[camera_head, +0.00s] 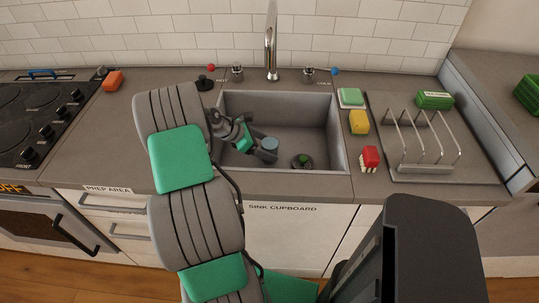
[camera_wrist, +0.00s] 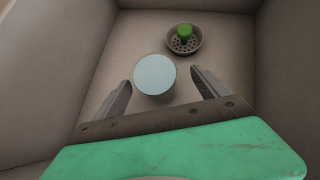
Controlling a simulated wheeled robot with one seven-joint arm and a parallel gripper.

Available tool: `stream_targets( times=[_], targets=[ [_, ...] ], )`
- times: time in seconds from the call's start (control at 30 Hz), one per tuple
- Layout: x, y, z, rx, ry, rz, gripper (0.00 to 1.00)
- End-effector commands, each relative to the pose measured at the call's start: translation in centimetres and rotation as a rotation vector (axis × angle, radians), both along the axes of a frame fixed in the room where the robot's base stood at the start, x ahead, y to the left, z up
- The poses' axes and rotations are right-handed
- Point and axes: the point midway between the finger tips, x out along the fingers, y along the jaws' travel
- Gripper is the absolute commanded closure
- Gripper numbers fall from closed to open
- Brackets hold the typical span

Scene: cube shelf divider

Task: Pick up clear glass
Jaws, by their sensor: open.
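The clear glass (camera_wrist: 155,75) shows in the wrist view as a pale blue round top inside the sink. It also shows in the head view (camera_head: 270,144), in the sink beside my gripper (camera_head: 262,150). In the wrist view, my gripper (camera_wrist: 165,87) is open, with one finger to the left of the glass and one to the right. The glass lies between and slightly beyond the fingertips. I cannot tell whether either finger touches it. The lower body of the glass is mostly hidden.
The sink (camera_head: 337,135) has walls close around my gripper. A drain strainer with a green knob (camera_wrist: 185,36) lies beyond the glass. The tap (camera_head: 271,45) stands behind the sink. Sponges (camera_head: 359,121), a red brush (camera_head: 370,158) and a dish rack (camera_head: 430,160) are to the right.

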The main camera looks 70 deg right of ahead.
Motion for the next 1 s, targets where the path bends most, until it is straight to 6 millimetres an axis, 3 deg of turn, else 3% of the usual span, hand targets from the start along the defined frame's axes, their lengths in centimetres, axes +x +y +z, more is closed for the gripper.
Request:
stream_targets(
  times=[0.33, 0.57, 1.0],
  targets=[
    [-2.8, -2.5, -3.6, 0.001, -0.001, -0.001, 0.15],
    [-3.0, -2.7, -3.9, -0.001, -0.001, 0.0, 0.15],
    [-2.9, -2.7, -3.9, -0.001, -0.001, 0.0, 0.51]
  ],
)
